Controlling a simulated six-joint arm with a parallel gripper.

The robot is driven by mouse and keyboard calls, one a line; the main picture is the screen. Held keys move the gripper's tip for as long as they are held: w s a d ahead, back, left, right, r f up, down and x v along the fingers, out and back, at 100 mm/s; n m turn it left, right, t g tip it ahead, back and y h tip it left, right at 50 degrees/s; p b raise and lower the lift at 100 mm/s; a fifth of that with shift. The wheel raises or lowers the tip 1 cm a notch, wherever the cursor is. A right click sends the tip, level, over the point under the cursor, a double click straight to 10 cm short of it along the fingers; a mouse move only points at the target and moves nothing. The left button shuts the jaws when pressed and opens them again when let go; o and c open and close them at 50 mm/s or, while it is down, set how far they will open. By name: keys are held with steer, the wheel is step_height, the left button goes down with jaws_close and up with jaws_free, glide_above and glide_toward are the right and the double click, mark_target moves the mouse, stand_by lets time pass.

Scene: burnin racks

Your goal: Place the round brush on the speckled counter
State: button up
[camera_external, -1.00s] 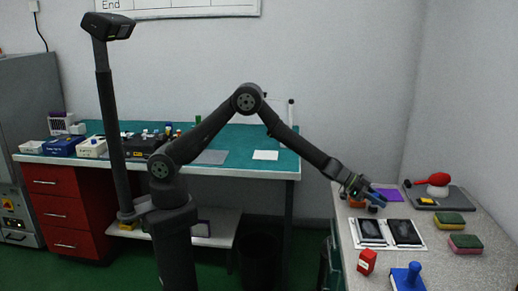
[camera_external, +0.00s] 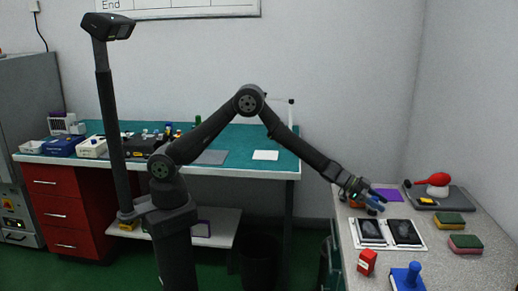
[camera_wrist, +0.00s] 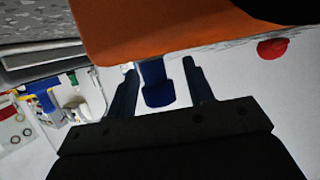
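The speckled counter (camera_external: 375,278) is at the right in the external view. My gripper (camera_external: 372,202) is low over its far left part. An orange piece (camera_external: 353,205) shows under my gripper; in the wrist view it fills the top (camera_wrist: 180,25). A blue knob-like handle (camera_wrist: 157,85) juts from it between my fingers (camera_wrist: 162,75); together they look like the round brush. A gap shows between the handle and the right finger, so the gripper looks open around it. I cannot tell whether the brush touches the counter.
On the counter are a white sheet with two dark panels (camera_external: 388,247), a red box (camera_external: 366,262), a blue-handled stamp-like object (camera_external: 408,275), two sponges (camera_external: 455,225), a purple pad (camera_external: 389,195) and a grey tray (camera_external: 457,200) with a red bulb (camera_external: 438,179).

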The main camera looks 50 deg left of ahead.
steer(key=shift+r, duration=0.2)
steer(key=v, duration=1.2)
steer(key=shift+r, duration=0.45)
steer(key=x, duration=1.2)
steer(key=shift+f, duration=0.55)
steer(key=shift+r, duration=0.25)
steer(key=shift+r, duration=0.1)
